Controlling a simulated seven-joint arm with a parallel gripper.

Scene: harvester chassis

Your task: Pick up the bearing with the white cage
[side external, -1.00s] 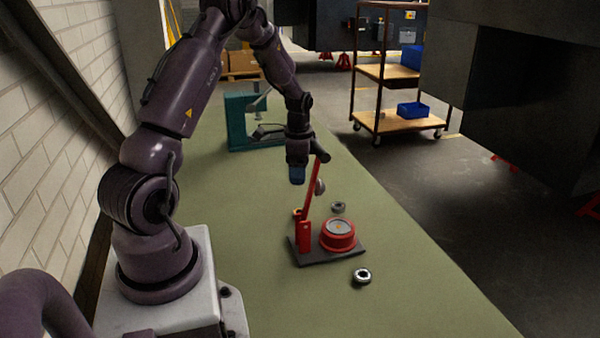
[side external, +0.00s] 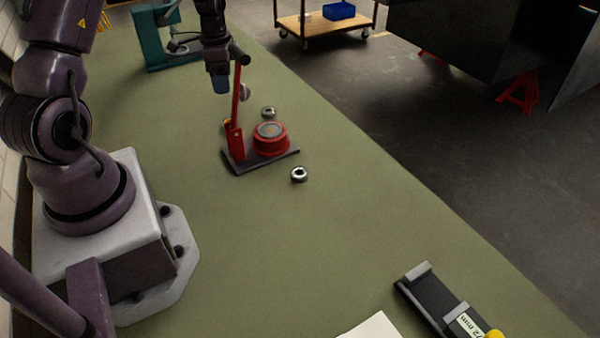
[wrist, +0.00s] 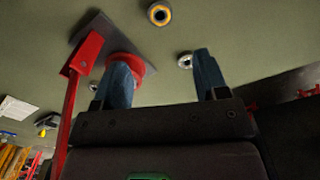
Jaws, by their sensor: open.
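Bearings lie around the red lever press (side external: 270,138). One ring (side external: 299,174) with a pale inner band lies in front of the press base; another, greyer ring (side external: 268,112) lies behind it. In the wrist view a pale ring (wrist: 185,61) lies just left of the right finger, and a ring with a yellow cage (wrist: 160,14) lies at the top. A further ring (wrist: 93,86) is partly hidden by the lever and left finger. I cannot tell surely which cage is white. My gripper (side external: 221,84) is open and empty, above the bench beside the lever; it also shows in the wrist view (wrist: 162,78).
The red lever (side external: 237,95) rises close beside my gripper. A teal frame (side external: 152,40) stands at the back. A dark gauge block (side external: 432,298) and a white sheet (side external: 372,328) lie at the front. The green bench between them and the press is clear.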

